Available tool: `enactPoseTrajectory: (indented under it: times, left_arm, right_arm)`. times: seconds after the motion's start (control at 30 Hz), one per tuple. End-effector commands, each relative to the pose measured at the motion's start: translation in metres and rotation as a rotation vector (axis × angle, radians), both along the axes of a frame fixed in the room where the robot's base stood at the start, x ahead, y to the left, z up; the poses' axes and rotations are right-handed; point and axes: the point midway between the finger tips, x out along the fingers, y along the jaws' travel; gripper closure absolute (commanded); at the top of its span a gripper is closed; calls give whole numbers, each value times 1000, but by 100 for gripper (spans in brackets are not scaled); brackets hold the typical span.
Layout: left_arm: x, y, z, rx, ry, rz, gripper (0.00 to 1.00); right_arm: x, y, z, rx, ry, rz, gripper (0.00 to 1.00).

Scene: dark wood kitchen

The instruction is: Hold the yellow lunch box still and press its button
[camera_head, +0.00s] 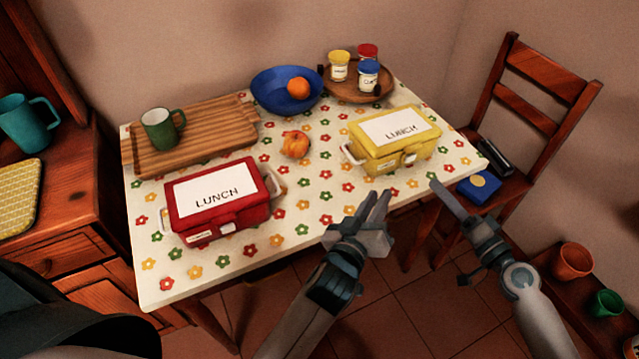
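The yellow lunch box (372,155) stands closed on the right part of the table, with a white LUNCH label on its lid. Pale latch-like parts (410,158) show on its front side, and a pale handle shows at its left end. I cannot tell which part is the button. My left gripper (377,194) is in front of the table edge, below the box in the picture, with its two fingers apart and nothing between them. My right gripper (434,183) is to the right, near the table's front edge; its fingers overlap in this view. Neither gripper appears to touch the box.
A red lunch box (228,218) stands at the front left of the flowered table (300,238). A cutting board (220,127) with a green mug (160,130), blue bowl (272,95), pumpkin-like orange item (295,144) and jar tray (345,93) are behind. A chair (525,115) stands right.

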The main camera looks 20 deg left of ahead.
Motion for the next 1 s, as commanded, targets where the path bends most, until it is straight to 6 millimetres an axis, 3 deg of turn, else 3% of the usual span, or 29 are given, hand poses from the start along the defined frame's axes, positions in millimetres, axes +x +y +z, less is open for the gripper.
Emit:
enactPoseTrajectory:
  times: [0.1,0.2,0.4,0.6,1.0]
  left_arm:
    - [-4,43,18,-169,67,91,82]
    - [-13,72,30,-315,124,154,82]
    - [-33,106,48,-521,202,227,82]
    - [-42,116,54,-596,235,248,82]
    - [-42,116,54,-600,236,249,82]
  right_arm:
    - [0,0,0,0,0,0,69]
    - [0,0,0,0,0,0,69]
    - [0,0,0,0,0,0,69]
    - [0,0,0,0,0,0,69]
    - [0,0,0,0,0,0,69]
